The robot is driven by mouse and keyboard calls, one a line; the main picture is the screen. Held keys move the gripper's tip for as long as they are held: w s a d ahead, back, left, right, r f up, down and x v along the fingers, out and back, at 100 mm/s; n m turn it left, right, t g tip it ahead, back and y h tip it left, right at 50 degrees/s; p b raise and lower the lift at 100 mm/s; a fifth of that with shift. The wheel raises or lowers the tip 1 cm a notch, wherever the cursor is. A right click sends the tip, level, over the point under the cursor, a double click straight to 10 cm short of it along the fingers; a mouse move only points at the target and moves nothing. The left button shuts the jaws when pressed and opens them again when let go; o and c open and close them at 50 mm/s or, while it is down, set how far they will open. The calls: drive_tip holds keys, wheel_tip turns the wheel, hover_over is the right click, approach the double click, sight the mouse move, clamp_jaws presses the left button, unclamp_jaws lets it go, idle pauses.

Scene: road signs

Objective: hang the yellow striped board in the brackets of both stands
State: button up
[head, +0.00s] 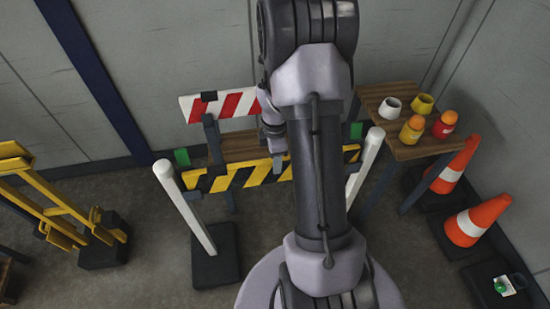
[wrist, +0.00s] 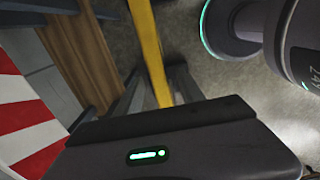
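The yellow and black striped board (head: 240,178) spans between two stands in the head view, its middle hidden behind my arm. Its yellow edge (wrist: 146,40) runs down behind my gripper's housing in the wrist view. My gripper (head: 279,162) is at the board's top edge, near its middle. The left stand (head: 190,215) has a white post on a dark base. The right stand (head: 366,160) has a white post, partly hidden by my arm. The board's ends lie close behind the posts; I cannot tell whether they sit in brackets.
A red and white striped board (head: 225,105) is behind, near a wooden plank (head: 243,140). At right, a wooden table (head: 425,147) holds several cups and jars. Two orange cones (head: 477,221) stand beside it. A yellow folding frame (head: 50,210) is at left. Floor in front is clear.

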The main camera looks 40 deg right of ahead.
wheel_tip(320, 180, up, 17)
drive_tip(key=p, duration=0.8)
drive_tip(key=shift+r, duration=0.2)
drive_tip(key=a+r+m+t, duration=0.2)
drive_tip(key=a+r+m, duration=0.3)
drive_tip(key=a+r, duration=0.55)
drive_tip(key=s+a+r+m+t+y, duration=0.1)
drive_tip(key=s+a+r+m+t, duration=0.1)
drive_tip(key=s+a+m, duration=0.3)
drive_tip(key=s+a+r+m+t+y, duration=0.1)
drive_tip(key=s+a+r+m, duration=0.3)
drive_tip(key=a, duration=0.7)
drive_tip(key=s+m, duration=0.2)
drive_tip(key=s, duration=0.1)
drive_tip(key=shift+s+a+r+t, duration=0.2)
drive_tip(key=shift+a+r+t, duration=0.2)
